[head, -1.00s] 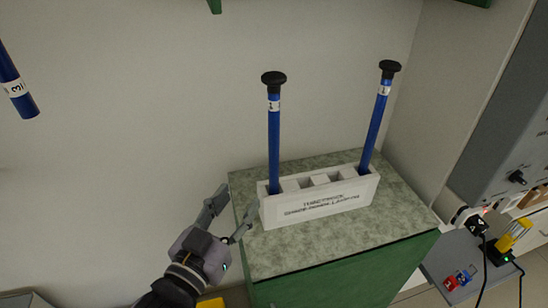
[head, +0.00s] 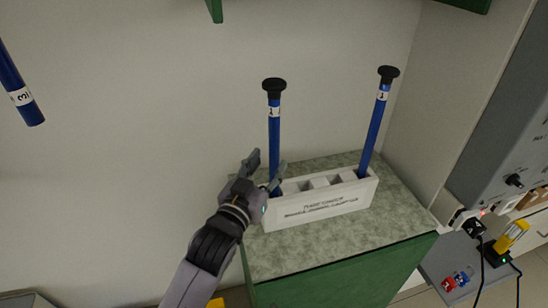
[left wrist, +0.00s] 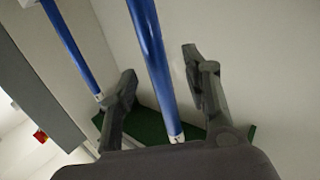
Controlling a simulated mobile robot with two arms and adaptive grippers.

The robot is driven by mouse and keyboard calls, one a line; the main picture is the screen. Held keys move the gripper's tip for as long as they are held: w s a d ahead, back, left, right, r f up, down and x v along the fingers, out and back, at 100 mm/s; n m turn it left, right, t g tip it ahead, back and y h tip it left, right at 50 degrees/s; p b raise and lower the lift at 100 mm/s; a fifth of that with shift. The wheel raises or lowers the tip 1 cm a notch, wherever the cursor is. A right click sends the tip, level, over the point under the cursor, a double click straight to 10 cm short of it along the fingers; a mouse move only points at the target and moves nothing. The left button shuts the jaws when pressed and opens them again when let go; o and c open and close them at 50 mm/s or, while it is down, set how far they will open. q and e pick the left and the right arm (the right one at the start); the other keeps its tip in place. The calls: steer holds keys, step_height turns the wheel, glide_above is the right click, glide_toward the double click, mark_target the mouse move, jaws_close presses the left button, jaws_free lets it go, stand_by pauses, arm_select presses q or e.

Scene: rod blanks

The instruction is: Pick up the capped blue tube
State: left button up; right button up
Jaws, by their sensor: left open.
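A capped blue tube (head: 274,120) stands upright in the left end of a white rack, with a black cap on top and a white label below it. A second capped blue tube (head: 375,125) leans slightly in the rack's right end. My left gripper (head: 266,165) is open, with its fingers on either side of the left tube's lower part just above the rack. In the left wrist view the near tube (left wrist: 151,55) passes between the open fingers (left wrist: 160,75); contact cannot be told. The second tube (left wrist: 70,45) lies off to the left there. The left tube's bottom is hidden.
The white rack (head: 320,209) has empty slots between the tubes and stands on a green-topped cabinet (head: 380,220) near the wall. Another blue tube (head: 15,80) shows at the far left. A grey panel unit (head: 505,130) stands at the right.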

mark_target(272, 161)
arm_select(q)
steer(key=shift+p+x, duration=0.45)
steer(key=shift+x, duration=1.55)
steer(key=shift+s+d+f, duration=0.1)
steer(key=shift+c, duration=0.3)
jaws_close()
